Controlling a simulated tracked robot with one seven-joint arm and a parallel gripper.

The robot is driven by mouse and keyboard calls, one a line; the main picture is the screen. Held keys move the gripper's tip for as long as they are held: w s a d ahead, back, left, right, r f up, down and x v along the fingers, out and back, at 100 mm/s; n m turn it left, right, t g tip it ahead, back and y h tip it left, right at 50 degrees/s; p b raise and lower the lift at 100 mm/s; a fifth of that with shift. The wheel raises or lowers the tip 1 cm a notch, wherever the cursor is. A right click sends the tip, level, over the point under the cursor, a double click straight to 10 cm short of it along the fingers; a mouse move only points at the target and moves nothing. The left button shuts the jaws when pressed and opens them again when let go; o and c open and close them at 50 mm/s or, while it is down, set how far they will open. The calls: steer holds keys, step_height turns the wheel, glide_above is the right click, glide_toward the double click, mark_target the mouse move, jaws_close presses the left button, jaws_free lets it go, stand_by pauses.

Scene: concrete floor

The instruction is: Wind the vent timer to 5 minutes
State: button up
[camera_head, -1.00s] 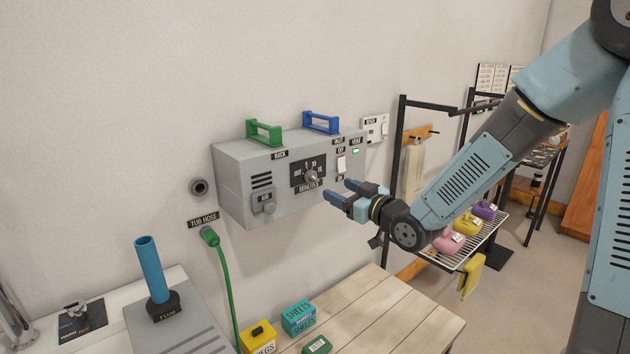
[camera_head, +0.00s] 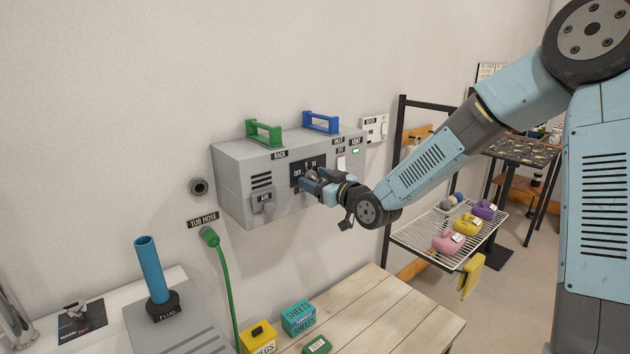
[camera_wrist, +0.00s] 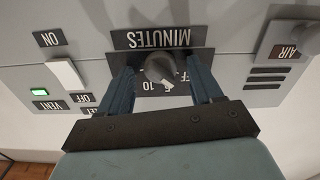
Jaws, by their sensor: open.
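The vent timer is a grey wall box (camera_head: 236,186) with a black dial plate (camera_head: 296,165) marked OFF, 5, 10 and MINUTES. In the wrist view, which is upside down, its round grey knob (camera_wrist: 160,67) has a pale pointer tip close to the numbers; I cannot tell exactly which mark it meets. My gripper (camera_head: 307,180) is in front of the dial and hides the knob in the head view. In the wrist view its two blue fingers (camera_wrist: 162,88) stand open on either side of the knob, with gaps showing.
A switch (camera_wrist: 66,74) marked ON and OFF and a lit green VENT lamp (camera_wrist: 39,92) are beside the dial. An AIR knob (camera_head: 264,203) is on the box's other side. Green (camera_head: 264,133) and blue (camera_head: 320,122) handles stand on top. A wooden table (camera_head: 385,318) is below.

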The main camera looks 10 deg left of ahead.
steer(key=c, duration=1)
steer(key=shift+c, duration=0.2)
stand_by(0.6)
steer(key=o, duration=1)
steer(key=shift+o, duration=0.2)
steer(key=v, duration=1.3)
steer(key=shift+s+d, duration=0.25)
steer(key=shift+d, duration=0.05)
